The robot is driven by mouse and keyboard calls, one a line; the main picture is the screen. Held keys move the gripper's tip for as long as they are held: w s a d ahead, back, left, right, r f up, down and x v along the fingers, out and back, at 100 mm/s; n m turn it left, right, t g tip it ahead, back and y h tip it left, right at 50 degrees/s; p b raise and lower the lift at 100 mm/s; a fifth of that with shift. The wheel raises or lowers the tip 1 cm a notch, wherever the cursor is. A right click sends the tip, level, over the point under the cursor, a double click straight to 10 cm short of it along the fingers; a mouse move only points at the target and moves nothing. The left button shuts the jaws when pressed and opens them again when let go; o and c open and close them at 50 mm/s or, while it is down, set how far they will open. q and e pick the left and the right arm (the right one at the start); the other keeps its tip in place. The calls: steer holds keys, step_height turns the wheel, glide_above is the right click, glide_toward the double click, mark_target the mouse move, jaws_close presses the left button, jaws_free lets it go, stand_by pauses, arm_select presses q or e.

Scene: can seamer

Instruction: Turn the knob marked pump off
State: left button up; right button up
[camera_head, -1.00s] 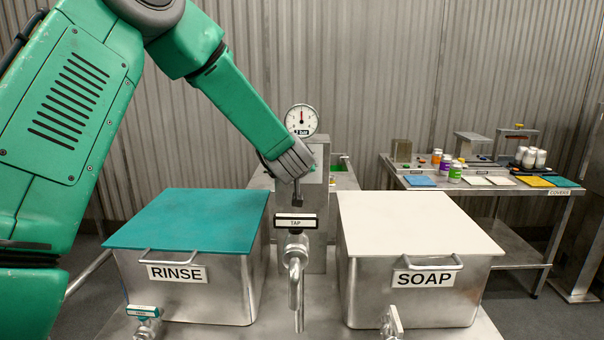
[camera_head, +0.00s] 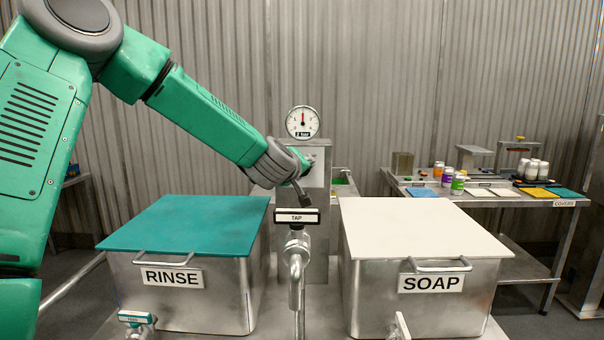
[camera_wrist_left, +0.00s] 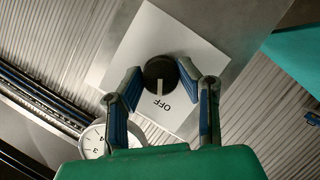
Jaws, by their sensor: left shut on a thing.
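The black round knob (camera_wrist_left: 158,72) sits on a white plate (camera_wrist_left: 150,45) in the left wrist view. The word OFF is printed on the plate beside it, and the knob's white mark points towards that word. My left gripper (camera_wrist_left: 160,68) has one finger on each side of the knob and is shut on it. In the head view my left gripper (camera_head: 303,180) is at the grey metal post (camera_head: 318,220) below the gauge, and its hand mostly hides the knob. No pump wording is readable. My right gripper is not in view.
A round gauge (camera_head: 302,122) tops the post. A tap (camera_head: 296,260) with a TAP label stands in front, between the covered RINSE tank (camera_head: 200,295) and SOAP tank (camera_head: 425,310). A side table (camera_head: 545,200) with bottles and covers is at the right.

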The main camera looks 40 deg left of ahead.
arm_select(q)
steer(key=shift+f, duration=0.3)
steer(key=o, duration=1)
steer(key=shift+o, duration=0.7)
steer(key=shift+w+a, duration=0.1)
steer(key=shift+w, duration=0.05)
steer(key=v, duration=0.7)
